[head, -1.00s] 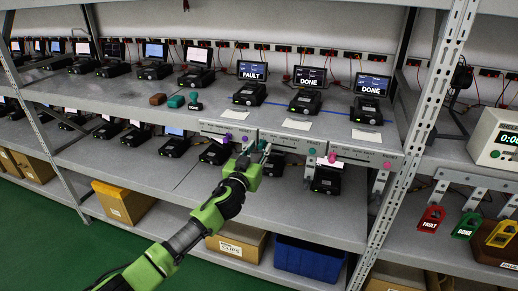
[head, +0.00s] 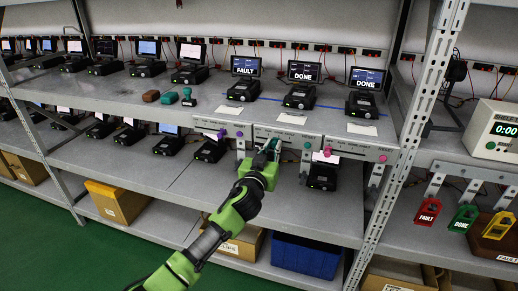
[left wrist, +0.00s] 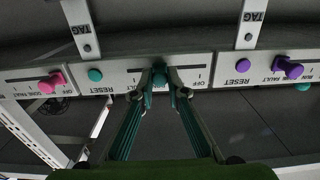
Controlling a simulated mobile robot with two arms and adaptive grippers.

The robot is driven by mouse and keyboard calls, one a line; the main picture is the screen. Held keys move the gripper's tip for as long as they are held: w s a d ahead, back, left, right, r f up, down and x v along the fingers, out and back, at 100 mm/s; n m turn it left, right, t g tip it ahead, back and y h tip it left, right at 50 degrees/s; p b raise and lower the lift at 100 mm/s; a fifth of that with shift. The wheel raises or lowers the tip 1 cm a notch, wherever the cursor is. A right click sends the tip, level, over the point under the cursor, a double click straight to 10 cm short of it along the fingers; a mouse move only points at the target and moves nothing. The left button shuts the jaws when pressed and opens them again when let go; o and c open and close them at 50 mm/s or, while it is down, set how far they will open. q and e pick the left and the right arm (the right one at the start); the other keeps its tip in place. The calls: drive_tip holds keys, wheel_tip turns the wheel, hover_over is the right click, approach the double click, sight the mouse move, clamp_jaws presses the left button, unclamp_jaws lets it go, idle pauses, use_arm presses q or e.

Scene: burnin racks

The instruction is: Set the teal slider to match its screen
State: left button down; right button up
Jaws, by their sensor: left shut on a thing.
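The teal slider knob (left wrist: 159,72) sits on the middle label strip (head: 289,132) on the shelf's front edge. My left gripper (left wrist: 159,82) reaches up to the strip from below and is shut on the knob; it also shows in the head view (head: 270,148). The fingers hide part of the scale, so I cannot read the knob's mark for certain. A teal reset button (left wrist: 95,75) is apart from the gripper, farther right in the head view (head: 307,146). The screen above the middle strip (head: 304,72) reads DONE. My right gripper is not in view.
A purple slider (left wrist: 292,70) and a pink slider (left wrist: 50,83) sit on the neighbouring strips. Tags hang on metal brackets beside the strips. A blue bin (head: 307,256) stands on the shelf below. A rack upright (head: 418,120) stands to the right.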

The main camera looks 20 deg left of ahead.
use_arm(q)
drive_tip(key=shift+d, duration=0.4)
drive_tip(key=c, duration=2)
unclamp_jaws()
drive_tip(key=s, duration=1.2)
drive_tip(key=shift+a, duration=0.25)
